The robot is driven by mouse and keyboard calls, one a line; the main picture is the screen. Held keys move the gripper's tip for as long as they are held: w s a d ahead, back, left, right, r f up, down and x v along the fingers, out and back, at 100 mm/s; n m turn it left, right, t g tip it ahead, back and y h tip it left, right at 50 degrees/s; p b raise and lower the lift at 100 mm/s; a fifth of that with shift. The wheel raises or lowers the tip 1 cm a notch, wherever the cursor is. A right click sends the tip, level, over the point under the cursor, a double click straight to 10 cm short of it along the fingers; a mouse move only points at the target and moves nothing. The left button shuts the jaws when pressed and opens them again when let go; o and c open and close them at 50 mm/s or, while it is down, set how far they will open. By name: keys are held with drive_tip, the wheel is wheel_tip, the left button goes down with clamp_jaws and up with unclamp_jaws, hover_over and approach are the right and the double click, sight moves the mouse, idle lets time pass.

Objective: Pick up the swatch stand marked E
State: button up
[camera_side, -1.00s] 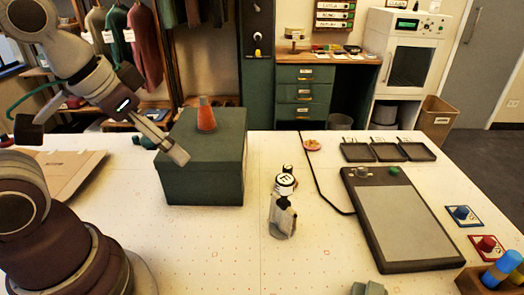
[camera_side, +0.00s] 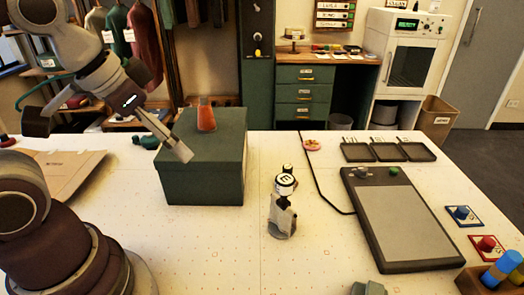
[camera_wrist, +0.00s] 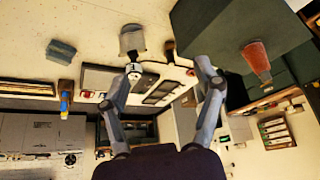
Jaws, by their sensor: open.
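The swatch stand marked E (camera_side: 283,212) stands upright on the white table, right of the green box. It has a round white top with a black E and pale grey cloth below. In the wrist view a pale stand (camera_wrist: 132,40) with a round marked top shows near the left fingertip; I cannot read its letter there. A second dark stand with a round top (camera_side: 287,169) stands just behind it. My gripper (camera_side: 180,150) is over the box's left front side, well left of the stand. It is open and empty (camera_wrist: 168,72).
The green box (camera_side: 205,170) carries an orange-red cone-like item (camera_side: 206,115) on its lid. A grey tablet (camera_side: 410,220) and dark trays (camera_side: 388,151) lie to the right, and a black cable (camera_side: 318,185) runs between. Bare table lies in front of the box.

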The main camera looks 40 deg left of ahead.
drive_tip(key=w+d+m+g+h, duration=0.1)
drive_tip(key=w+d+m, duration=0.2)
drive_tip(key=w+m, duration=0.15)
drive_tip(key=m+g+h, duration=0.2)
drive_tip(key=m, duration=0.4)
approach(281, 178)
drive_tip(key=f, duration=0.1)
drive_tip(key=shift+h, duration=0.3)
drive_tip(key=x, duration=1.1)
drive_tip(key=shift+w+r, duration=0.1)
drive_tip(key=shift+a+n, duration=0.1)
drive_tip(key=shift+n, duration=0.15)
clamp_jaws()
